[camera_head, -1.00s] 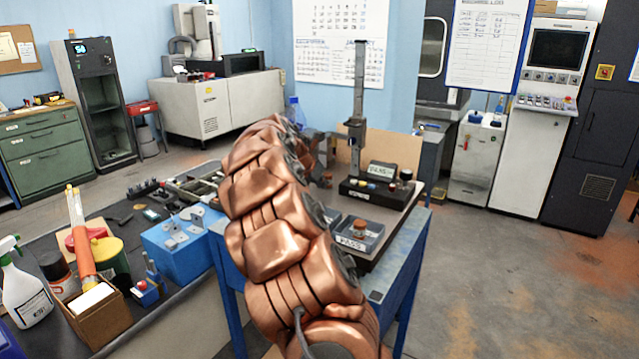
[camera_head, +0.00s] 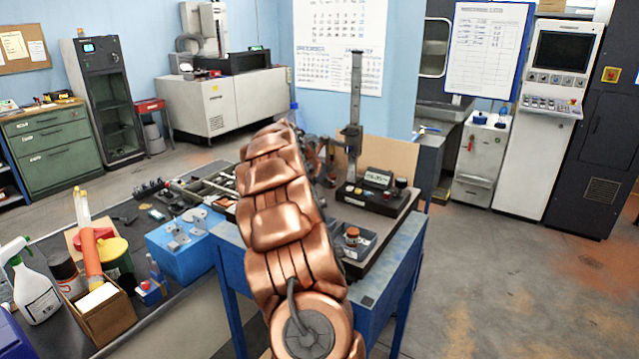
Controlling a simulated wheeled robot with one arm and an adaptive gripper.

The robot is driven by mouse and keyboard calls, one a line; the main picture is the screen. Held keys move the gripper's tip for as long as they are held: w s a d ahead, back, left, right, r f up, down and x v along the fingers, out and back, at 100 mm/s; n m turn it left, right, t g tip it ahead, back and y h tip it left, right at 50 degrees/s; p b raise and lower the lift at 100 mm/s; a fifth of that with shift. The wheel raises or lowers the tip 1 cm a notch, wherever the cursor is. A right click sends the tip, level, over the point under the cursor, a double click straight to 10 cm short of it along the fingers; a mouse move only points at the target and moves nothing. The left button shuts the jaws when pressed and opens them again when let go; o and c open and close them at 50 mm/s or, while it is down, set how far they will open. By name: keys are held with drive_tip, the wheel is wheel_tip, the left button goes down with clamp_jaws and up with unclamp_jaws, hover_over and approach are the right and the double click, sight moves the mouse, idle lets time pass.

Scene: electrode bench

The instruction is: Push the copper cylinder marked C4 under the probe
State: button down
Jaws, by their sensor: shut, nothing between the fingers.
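The measuring stand's column (camera_head: 356,95) rises at the back of the blue bench, with a dark carriage (camera_head: 352,137) low on it. The probe tip under the carriage is too small to make out. My gripper (camera_head: 326,172) shows only in part behind my copper-coloured arm, close to the left of the stand; it is shut, with nothing seen in it. A small copper-coloured cylinder (camera_head: 352,233) sits in a grey tray (camera_head: 367,240) at the front of the bench; its mark cannot be read. No C4 mark can be read anywhere, and my arm hides part of the bench top.
A dark base with a display (camera_head: 377,178) and knobs stands beside the column. Left of my arm are a blue block (camera_head: 180,238), a parts organiser (camera_head: 212,188), a cardboard box (camera_head: 103,312) and a spray bottle (camera_head: 35,292). The floor to the right is clear.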

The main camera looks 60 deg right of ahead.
drive_tip(key=shift+a, duration=0.75)
drive_tip(key=a, duration=0.2)
drive_tip(key=shift+w+a, duration=0.25)
drive_tip(key=shift+a, duration=0.15)
drive_tip(key=b+v, duration=0.2)
drive_tip(key=v, duration=0.7)
drive_tip(key=shift+a+r, duration=0.15)
drive_tip(key=shift+r, duration=0.2)
drive_tip(key=shift+a, duration=0.1)
